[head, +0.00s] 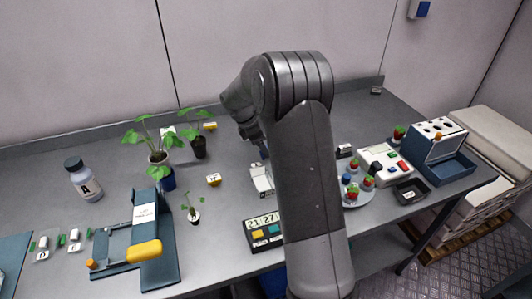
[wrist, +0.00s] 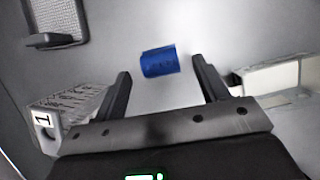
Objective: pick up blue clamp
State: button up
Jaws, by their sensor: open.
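The blue clamp (wrist: 159,62) shows in the wrist view as a small blue block with dark markings on a grey surface. It lies ahead of my gripper (wrist: 162,70), between the lines of the two dark fingers and a little beyond the tips. The fingers are apart with nothing held between them. In the head view my arm covers the middle of the bench and hides most of my gripper. I cannot make out the clamp for sure there.
A grey rack marked 1 (wrist: 65,110) stands left and a white box (wrist: 270,78) right in the wrist view. In the head view, potted plants, a white bottle (head: 84,182), a blue press (head: 152,235), a timer (head: 264,232) and a berry plate (head: 360,197) stand on the bench.

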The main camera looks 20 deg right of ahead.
jog(key=shift+x, duration=1.1)
jog(key=c, duration=1)
